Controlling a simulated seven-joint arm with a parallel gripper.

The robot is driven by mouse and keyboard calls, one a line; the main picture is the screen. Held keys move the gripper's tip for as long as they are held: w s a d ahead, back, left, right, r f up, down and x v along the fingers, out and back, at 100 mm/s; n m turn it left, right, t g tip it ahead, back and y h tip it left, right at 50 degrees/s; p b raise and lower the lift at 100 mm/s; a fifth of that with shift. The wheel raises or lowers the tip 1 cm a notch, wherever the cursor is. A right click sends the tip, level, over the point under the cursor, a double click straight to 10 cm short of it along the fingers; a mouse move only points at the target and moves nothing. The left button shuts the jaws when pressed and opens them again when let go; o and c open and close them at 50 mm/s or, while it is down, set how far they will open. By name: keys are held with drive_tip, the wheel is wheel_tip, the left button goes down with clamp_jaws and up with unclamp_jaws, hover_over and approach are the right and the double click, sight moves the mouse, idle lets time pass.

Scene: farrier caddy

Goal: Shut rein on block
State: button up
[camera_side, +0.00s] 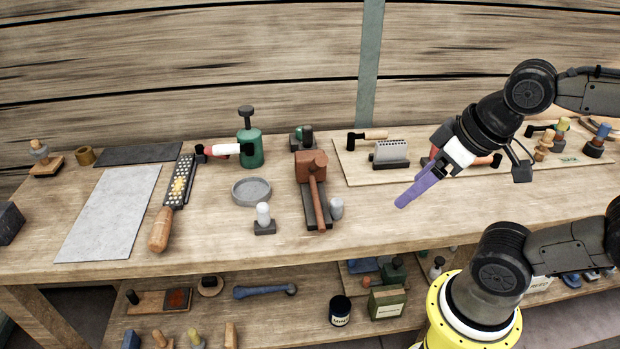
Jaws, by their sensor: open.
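My gripper (404,202) has long purple fingers that point down and left, above the right half of the bench. Its fingers overlap in this view, and nothing shows held between them. Behind it, on a pale board (357,178), a red-handled tool (484,160) is partly hidden by my wrist. It may be the one with the rein, but I cannot tell how its handles stand. A grey slotted piece on a dark base (391,152) stands left of it on the board. I cannot tell which piece is the block.
A brown mallet (312,165) lies on a dark stand left of my gripper, beside a small grey cylinder (336,208). A round grey dish (251,190), green bottle (250,148) and rasp (180,182) are farther left. Bare bench lies below my fingertips.

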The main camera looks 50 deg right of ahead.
drive_tip(key=c, duration=0.3)
drive_tip(key=w+d+r+m+h, duration=0.1)
drive_tip(key=w+d+r+m, duration=0.1)
drive_tip(key=w+r+m, duration=0.3)
drive_tip(key=m+g+h, duration=0.2)
drive_tip(key=m, duration=0.4)
approach(319, 162)
drive_tip(key=w+d, duration=0.1)
drive_tip(key=d, duration=0.2)
drive_tip(key=x, duration=1.3)
drive_tip(key=shift+w+a+f, duration=0.1)
drive_tip(key=shift+w+f, duration=0.15)
drive_tip(key=shift+w, duration=0.15)
clamp_jaws()
